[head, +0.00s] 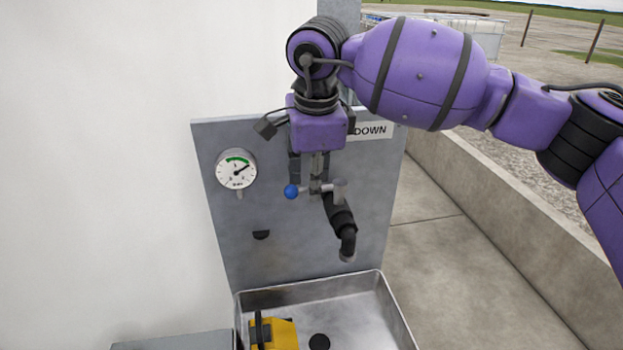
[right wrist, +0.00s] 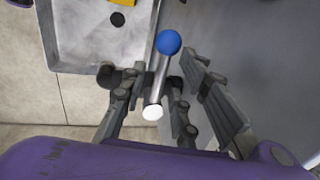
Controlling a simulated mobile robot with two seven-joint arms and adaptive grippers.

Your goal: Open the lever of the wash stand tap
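The wash stand tap (head: 345,222) is a dark spout on the grey back panel. Its lever (head: 325,188) lies across the spout and ends in a blue ball (head: 291,191) on the left. In the right wrist view the metal lever (right wrist: 160,80) runs from the blue ball (right wrist: 168,42) to a pale end cap (right wrist: 152,112). My right gripper (head: 314,184) points down over the lever. In the right wrist view its fingers (right wrist: 165,68) are apart, one on each side of the lever, with gaps visible. My left gripper is not in view.
A steel basin (head: 310,293) is below the tap, with a yellow object (head: 274,334) in it. A round gauge (head: 236,169) is on the panel, left of the lever. A white wall (head: 100,150) is at the left. Open concrete floor (head: 440,260) is to the right.

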